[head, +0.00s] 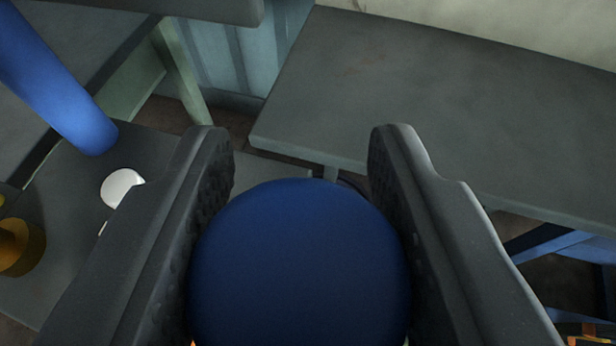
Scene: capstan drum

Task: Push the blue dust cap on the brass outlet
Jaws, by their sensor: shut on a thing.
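The blue dust cap (300,262) fills the lower middle of the head view, its rounded face towards the camera. My gripper (298,150) is shut on it, one dark ribbed finger on each side. The cap hides what lies directly beyond it. A brass-coloured round part (20,246) shows at the left edge, partly cut off and apart from the cap. I cannot tell whether it is the brass outlet.
A grey tabletop (450,110) spans the upper right. A thick blue tube (60,85) slants down at the upper left. A white rounded piece (120,186) sits on a grey surface (70,270) beside my left finger. Blue framing (560,243) shows at the lower right.

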